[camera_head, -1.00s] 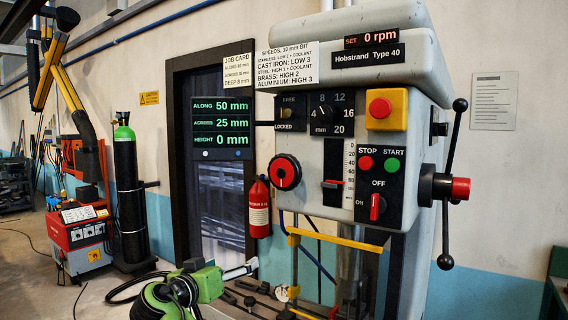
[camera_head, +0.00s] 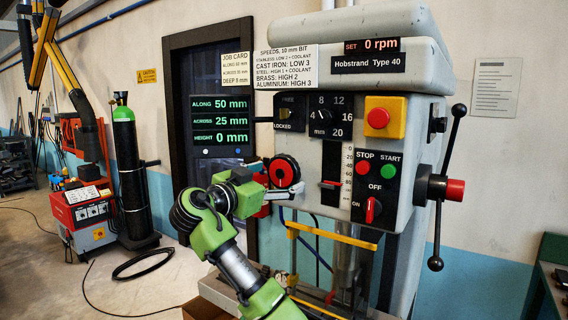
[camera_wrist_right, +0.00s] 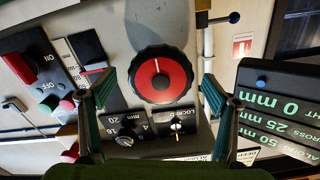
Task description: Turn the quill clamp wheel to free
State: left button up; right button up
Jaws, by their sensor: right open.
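The wheel (camera_head: 281,171), black-rimmed with a red face, is on the left front of the drill head. In the right wrist view the wheel (camera_wrist_right: 161,74) lies ahead, between and beyond my spread fingers, its white mark pointing up in that picture. My right gripper (camera_wrist_right: 160,93) is open and empty; no finger visibly touches the rim. In the head view my right gripper (camera_head: 283,192) is just below and left of the wheel. A FREE/LOCKED dial (camera_head: 289,113) sits above it; its pointer is too small to read surely. My left gripper is not in view.
The STOP/START panel (camera_head: 375,187) is further right, before the long feed handle (camera_head: 446,188). The readout display (camera_head: 220,124) stands left. A yellow bar (camera_head: 333,235) is below.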

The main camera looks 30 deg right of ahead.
aim_at(280, 176)
jog(key=p+x, duration=0.1)
jog(key=x, duration=0.1)
jog(key=shift+w+d+r, duration=0.1)
jog(key=shift+d+r, duration=0.05)
jog(key=shift+d, duration=0.05)
jog(key=shift+w+d, duration=0.25)
jog(key=shift+d, duration=0.15)
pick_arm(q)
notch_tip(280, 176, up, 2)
pick_arm(e)
jog(key=c, duration=1.1)
jog(key=shift+c, duration=0.2)
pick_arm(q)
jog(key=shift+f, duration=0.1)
pick_arm(e)
jog(key=shift+f, duration=0.25)
